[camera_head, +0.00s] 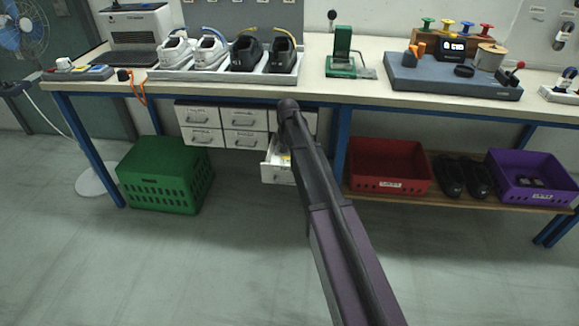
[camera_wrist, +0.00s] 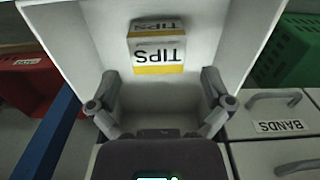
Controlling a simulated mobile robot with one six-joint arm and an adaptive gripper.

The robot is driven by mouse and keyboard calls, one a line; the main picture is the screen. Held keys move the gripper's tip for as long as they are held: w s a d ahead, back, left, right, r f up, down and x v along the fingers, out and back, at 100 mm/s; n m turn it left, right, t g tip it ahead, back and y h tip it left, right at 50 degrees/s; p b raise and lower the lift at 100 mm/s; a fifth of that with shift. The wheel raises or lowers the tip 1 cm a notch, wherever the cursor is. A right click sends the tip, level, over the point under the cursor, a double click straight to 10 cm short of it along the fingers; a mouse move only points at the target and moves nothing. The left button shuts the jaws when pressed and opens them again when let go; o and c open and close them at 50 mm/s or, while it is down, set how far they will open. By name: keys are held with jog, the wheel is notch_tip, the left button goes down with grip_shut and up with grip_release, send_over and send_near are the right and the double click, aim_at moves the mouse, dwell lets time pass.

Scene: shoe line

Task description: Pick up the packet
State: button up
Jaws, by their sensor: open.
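The packet (camera_wrist: 157,48) is a small white and yellow box-like pack marked "TIPS", upside down in the wrist view. It lies inside an open white drawer (camera_wrist: 80,22), toward the top of that view. The drawer also shows in the head view (camera_head: 279,174), pulled out from the lower row under the bench. My gripper (camera_wrist: 160,82) is open and empty, with its two fingers apart over the drawer. The packet lies ahead of the fingertips and appears apart from them. In the head view my arm hides the gripper and part of the drawer.
A green crate (camera_head: 165,175) stands on the floor at left. A red bin (camera_head: 390,166) and a purple bin (camera_head: 532,178) sit on the lower shelf at right, with dark shoes between. Blue bench legs frame the area.

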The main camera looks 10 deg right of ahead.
aim_at(289, 160)
jog(key=shift+d+f+b, duration=0.15)
jog(key=shift+f+b, duration=1.85)
jog(key=shift+f, duration=0.3)
jog(key=c, duration=1)
